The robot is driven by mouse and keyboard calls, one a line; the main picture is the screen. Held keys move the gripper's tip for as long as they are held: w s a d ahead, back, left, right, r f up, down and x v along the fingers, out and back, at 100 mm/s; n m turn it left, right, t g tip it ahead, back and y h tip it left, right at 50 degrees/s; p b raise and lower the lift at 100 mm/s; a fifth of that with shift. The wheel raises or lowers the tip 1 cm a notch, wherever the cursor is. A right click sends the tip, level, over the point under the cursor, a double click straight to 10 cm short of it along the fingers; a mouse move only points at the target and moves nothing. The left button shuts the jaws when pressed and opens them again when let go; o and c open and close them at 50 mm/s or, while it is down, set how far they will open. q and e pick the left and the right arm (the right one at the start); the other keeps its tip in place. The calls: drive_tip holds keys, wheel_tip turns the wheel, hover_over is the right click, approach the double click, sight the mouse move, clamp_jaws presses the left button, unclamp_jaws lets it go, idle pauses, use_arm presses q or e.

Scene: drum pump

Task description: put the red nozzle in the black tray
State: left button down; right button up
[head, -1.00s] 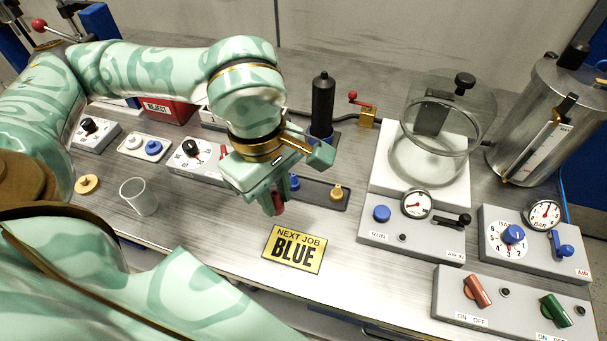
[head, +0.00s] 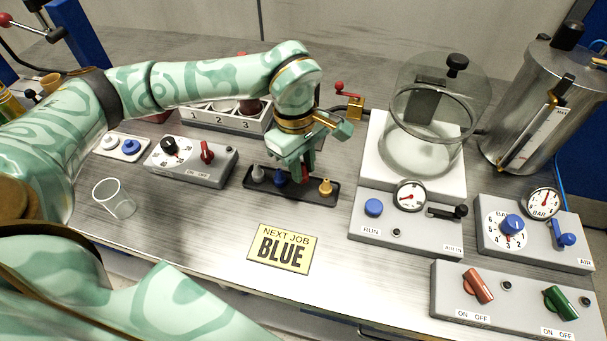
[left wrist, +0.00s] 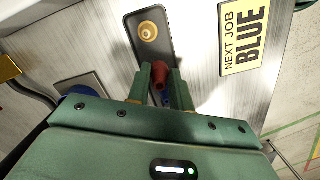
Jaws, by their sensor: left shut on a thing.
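The black tray (head: 314,196) lies on the bench, left of the vacuum chamber. A grey nozzle (head: 258,174), a blue nozzle (head: 279,178) and a yellow nozzle (head: 325,188) stand in it. My left gripper (head: 301,176) is over the tray, between the blue and yellow nozzles. It is shut on the red nozzle (left wrist: 159,76), which shows between the fingers in the left wrist view. There the yellow nozzle (left wrist: 148,31) stands beyond it. Whether the red nozzle touches the tray is hidden. My right gripper is not in view.
A clear chamber (head: 425,125) stands right of the tray, with a gauge panel (head: 405,235) in front. A "NEXT JOB BLUE" sign (head: 283,249) lies in front of the tray.

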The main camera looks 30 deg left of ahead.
use_arm(q)
wheel_tip(320, 180, down, 4)
drive_tip(key=shift+r+b, duration=0.25)
drive_tip(key=shift+b, duration=0.25)
drive_tip(key=shift+r, duration=0.1)
drive_tip(key=c, duration=1.3)
unclamp_jaws()
drive_tip(key=shift+o, duration=0.2)
